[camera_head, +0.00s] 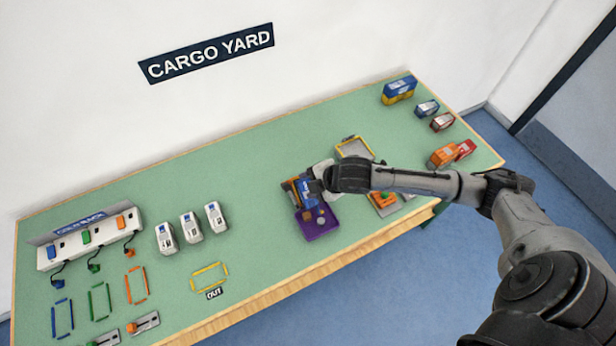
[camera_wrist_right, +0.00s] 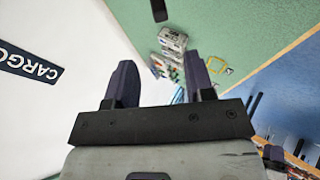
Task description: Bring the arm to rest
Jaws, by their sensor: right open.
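My right arm reaches in from the right in the head view, and its wrist hangs over the middle of the green table (camera_head: 260,145). In the right wrist view my right gripper (camera_wrist_right: 161,80) has its two dark fingers wide apart with nothing held between them. In the head view its fingers are hard to make out against the purple and blue items below the wrist. I cannot tell its height above them. My left gripper is not clearly seen in either view.
A purple tray (camera_head: 318,222) lies below the wrist. Three white units (camera_head: 190,229) stand left of it, near a rack (camera_head: 90,240) with coloured plugs. Blue, red and orange blocks (camera_head: 442,157) stand on the right. Bare green table lies between the white units and the purple tray.

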